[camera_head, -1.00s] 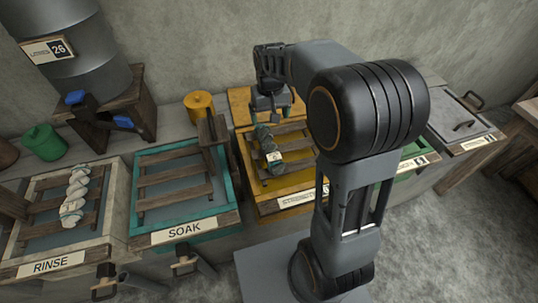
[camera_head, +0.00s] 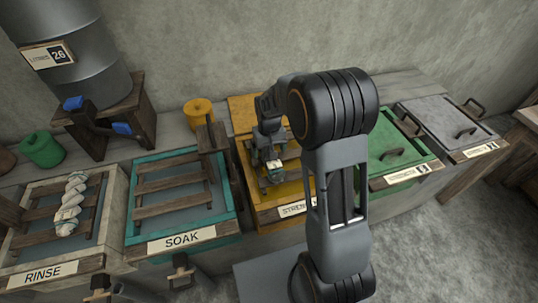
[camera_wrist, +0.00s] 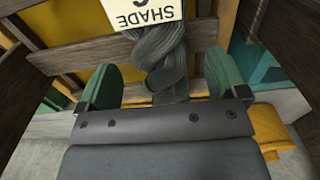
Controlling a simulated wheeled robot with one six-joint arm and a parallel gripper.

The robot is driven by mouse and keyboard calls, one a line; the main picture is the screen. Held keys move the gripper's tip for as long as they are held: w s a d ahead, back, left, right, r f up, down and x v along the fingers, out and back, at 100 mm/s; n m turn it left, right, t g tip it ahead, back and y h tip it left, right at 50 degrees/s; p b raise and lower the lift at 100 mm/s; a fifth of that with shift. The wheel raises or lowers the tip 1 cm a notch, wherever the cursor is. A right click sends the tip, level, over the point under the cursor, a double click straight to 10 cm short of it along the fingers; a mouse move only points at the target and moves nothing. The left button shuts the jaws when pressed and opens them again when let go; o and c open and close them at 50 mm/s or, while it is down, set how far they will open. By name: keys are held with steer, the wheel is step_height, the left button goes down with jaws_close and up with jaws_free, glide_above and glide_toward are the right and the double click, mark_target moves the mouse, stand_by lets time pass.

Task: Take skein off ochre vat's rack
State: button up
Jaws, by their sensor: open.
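The ochre vat (camera_head: 262,203) stands in the middle of the bench, partly behind my arm. A dark grey-green skein (camera_wrist: 165,45) hangs over its wooden rack slats (camera_wrist: 88,52). A white tag reading SHADE (camera_wrist: 150,12) is on the skein. My gripper (camera_head: 268,155) is over the rack and hides most of the skein in the head view. In the wrist view, the green fingers of my gripper (camera_wrist: 161,65) are open, one on each side of the skein, with gaps between them and it.
The teal SOAK vat (camera_head: 180,240) and the RINSE vat (camera_head: 45,268), holding a pale skein (camera_head: 72,203), are to the left. Green (camera_head: 400,150) and grey (camera_head: 445,118) lidded vats are to the right. A yellow canister (camera_head: 198,112) stands behind.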

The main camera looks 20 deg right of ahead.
steer(key=shift+f, duration=1.4)
steer(key=c, duration=1.2)
steer(key=shift+o, duration=0.2)
steer(key=shift+r, duration=0.15)
